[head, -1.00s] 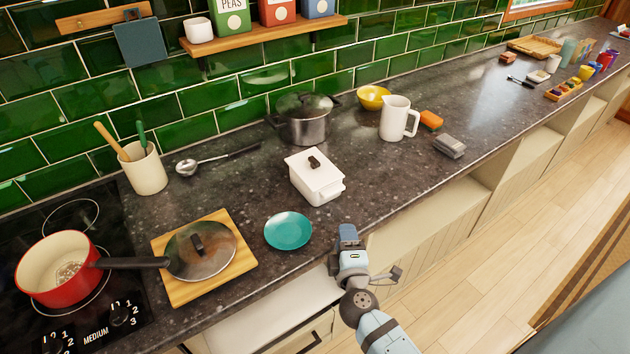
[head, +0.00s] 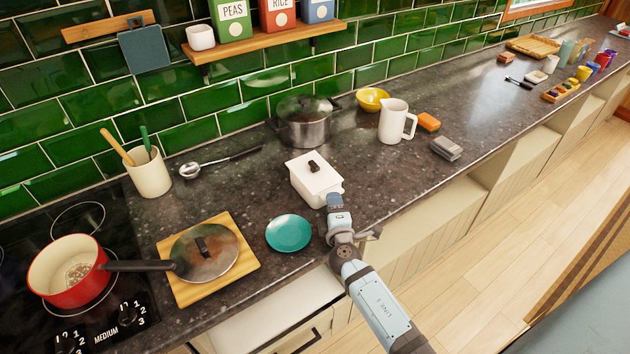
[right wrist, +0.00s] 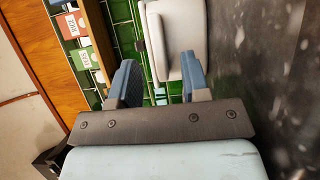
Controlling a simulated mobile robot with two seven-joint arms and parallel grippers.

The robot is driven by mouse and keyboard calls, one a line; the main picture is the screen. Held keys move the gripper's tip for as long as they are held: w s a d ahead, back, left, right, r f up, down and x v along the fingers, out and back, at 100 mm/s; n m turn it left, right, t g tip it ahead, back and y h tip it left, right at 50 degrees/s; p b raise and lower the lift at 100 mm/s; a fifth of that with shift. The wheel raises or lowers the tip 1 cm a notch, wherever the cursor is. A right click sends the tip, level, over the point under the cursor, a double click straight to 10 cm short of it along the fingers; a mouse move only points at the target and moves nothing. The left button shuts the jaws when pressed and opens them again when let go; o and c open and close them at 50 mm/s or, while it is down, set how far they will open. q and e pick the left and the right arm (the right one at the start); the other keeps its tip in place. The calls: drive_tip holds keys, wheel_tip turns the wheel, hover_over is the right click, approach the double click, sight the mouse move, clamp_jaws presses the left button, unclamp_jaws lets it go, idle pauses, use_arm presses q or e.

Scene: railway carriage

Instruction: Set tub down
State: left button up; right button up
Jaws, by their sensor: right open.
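The tub (head: 314,185) is a white box with a lid and a dark knob, standing upright on the dark stone counter (head: 232,205). My right gripper (head: 334,201) is at the tub's near right corner, above the counter's front edge. In the right wrist view my right gripper (right wrist: 157,75) is open, its two blue fingers apart with nothing held between them. The white tub (right wrist: 178,40) shows just beyond the fingertips, more toward the right finger. I cannot tell whether a finger touches it. My left gripper is not in view.
A teal plate (head: 289,233) lies left of my right gripper. A steel pot (head: 304,128) stands behind the tub, and a white jug (head: 394,124) to its right. A wooden board (head: 238,273) with a pan lid (head: 212,262) is farther left. The counter just right of the tub is clear.

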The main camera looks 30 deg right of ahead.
drive_tip(key=shift+x, duration=1)
drive_tip(key=shift+s, duration=0.1)
drive_tip(key=shift+c, duration=0.2)
clamp_jaws()
